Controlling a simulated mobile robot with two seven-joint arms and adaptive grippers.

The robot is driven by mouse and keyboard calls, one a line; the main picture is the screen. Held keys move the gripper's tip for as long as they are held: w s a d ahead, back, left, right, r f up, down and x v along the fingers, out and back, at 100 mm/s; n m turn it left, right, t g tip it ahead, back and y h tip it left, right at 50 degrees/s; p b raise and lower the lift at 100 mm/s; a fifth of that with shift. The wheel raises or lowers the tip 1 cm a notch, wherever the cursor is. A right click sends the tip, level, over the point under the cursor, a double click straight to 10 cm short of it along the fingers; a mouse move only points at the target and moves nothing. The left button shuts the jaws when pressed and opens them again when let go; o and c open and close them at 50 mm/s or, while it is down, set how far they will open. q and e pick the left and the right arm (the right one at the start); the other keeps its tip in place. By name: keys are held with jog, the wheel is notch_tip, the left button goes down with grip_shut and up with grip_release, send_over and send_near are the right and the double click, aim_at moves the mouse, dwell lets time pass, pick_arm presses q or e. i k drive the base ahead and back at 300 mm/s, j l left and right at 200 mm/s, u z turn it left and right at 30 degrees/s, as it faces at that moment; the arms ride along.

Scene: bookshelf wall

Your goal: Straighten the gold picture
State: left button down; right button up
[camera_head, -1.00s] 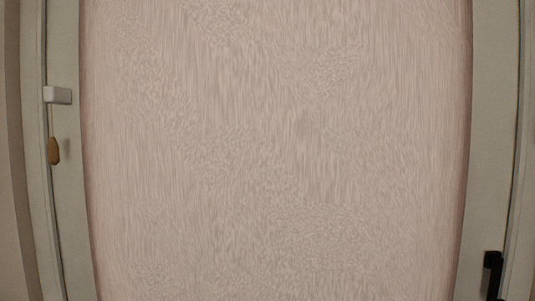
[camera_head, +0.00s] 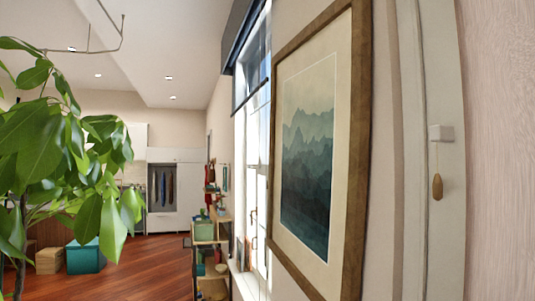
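A framed picture (camera_head: 308,150) hangs on the wall close on the right, seen at a steep angle. Its frame (camera_head: 357,150) is brown to bronze, with a cream mat and a print of blue-green misty mountains. I cannot tell whether this is the gold picture, or whether it hangs crooked. Neither of my grippers shows in the head view.
A leafy plant (camera_head: 60,160) stands close on the left. A shelf unit (camera_head: 208,235) with boxes and small items stands beyond the tall window (camera_head: 252,150). A teal box (camera_head: 86,257) sits on the wooden floor (camera_head: 150,265), which is open in the middle. A pale door (camera_head: 505,150) is at far right.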

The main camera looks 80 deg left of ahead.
aim_at(319, 143)
jog(key=u, duration=2.35)
